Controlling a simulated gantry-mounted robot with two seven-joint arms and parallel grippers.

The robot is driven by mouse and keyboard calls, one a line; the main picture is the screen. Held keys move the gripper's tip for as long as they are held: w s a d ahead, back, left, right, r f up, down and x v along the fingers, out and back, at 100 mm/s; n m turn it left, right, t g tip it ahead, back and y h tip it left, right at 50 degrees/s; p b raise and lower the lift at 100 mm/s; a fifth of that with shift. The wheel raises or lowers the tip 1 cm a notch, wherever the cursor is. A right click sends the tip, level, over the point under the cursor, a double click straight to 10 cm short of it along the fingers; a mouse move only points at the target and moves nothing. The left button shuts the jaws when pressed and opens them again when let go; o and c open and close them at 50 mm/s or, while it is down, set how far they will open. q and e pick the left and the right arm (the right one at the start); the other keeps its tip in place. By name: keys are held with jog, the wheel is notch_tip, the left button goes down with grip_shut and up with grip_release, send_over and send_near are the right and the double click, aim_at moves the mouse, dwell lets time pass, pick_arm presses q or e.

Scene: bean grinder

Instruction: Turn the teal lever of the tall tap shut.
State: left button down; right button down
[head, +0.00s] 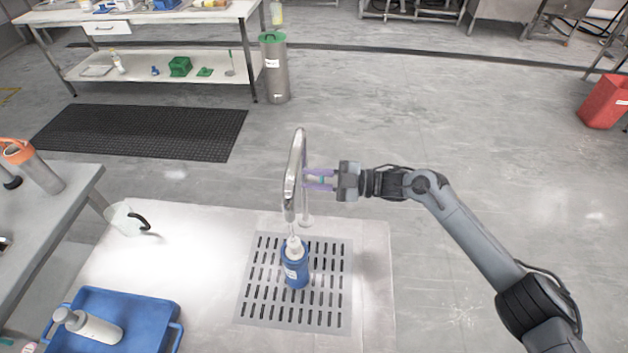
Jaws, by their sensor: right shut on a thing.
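The tall chrome tap (294,172) rises from the white counter, its spout curving down toward the front. My right gripper (319,180) reaches in from the right, level with the upper part of the tap. Its purple fingers are shut on the teal lever (322,181), of which only a small bit shows between them. A blue bottle (296,272) with a white neck stands upright under the spout. I cannot tell clearly whether water is running. My left gripper is not in view.
A slotted grey drain plate (262,298) lies under the bottle. A clear jug (124,219) with a black handle stands at the counter's left. A blue tray (150,312) holding a white bottle (88,325) is at the front left. The counter's right part is clear.

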dwell(0.4)
jog(key=c, duration=1.2)
grip_release()
jog(key=shift+c, duration=0.2)
jog(key=shift+o, duration=1)
jog(key=shift+s, duration=0.1)
jog(key=shift+d, duration=0.1)
jog(key=shift+d, duration=0.15)
